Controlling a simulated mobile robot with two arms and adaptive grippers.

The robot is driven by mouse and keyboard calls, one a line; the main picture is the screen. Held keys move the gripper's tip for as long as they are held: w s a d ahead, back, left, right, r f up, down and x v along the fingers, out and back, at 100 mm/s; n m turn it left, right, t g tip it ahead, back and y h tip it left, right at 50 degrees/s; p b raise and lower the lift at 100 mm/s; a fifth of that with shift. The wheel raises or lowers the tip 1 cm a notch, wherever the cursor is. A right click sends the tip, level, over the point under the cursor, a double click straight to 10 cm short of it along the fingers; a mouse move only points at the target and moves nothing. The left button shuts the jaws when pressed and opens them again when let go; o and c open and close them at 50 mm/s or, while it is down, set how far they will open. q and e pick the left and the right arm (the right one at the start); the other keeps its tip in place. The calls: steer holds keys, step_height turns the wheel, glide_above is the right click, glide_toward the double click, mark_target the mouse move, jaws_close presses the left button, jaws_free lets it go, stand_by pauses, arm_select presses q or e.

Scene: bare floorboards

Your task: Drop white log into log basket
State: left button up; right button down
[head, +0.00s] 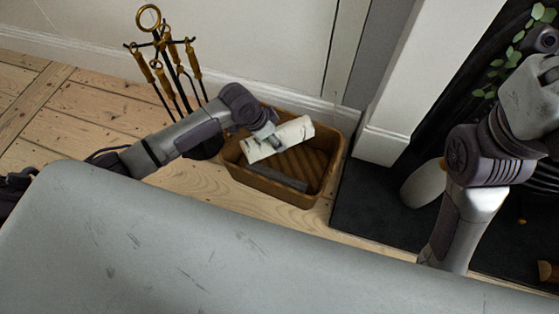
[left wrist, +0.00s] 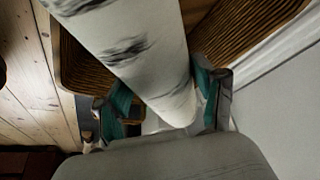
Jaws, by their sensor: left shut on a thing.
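The white log (head: 292,133), pale with dark bark marks, is held over the brown woven log basket (head: 331,172) on the floor. My left gripper (head: 268,138) is shut on the log near its left part. In the left wrist view the log (left wrist: 130,45) runs between the teal-padded fingers of the gripper (left wrist: 165,106), and the basket wall (left wrist: 82,66) shows behind it. A grey log-like piece (head: 275,180) lies inside the basket along its front side. The head view cannot settle the log's exact height above the basket. My right arm is at the right; its gripper is not visible.
A fireplace tool stand (head: 177,70) with brass handles stands behind and left of the basket. The white wall is close behind it. A dark hearth (head: 365,205) with a pale rounded object (head: 424,184) lies to the right. Floorboards at left are clear.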

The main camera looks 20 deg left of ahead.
arm_select(q)
steer(key=o, duration=1.4)
steer(key=shift+o, duration=1)
steer(key=shift+a, duration=0.1)
steer(key=v, duration=1.2)
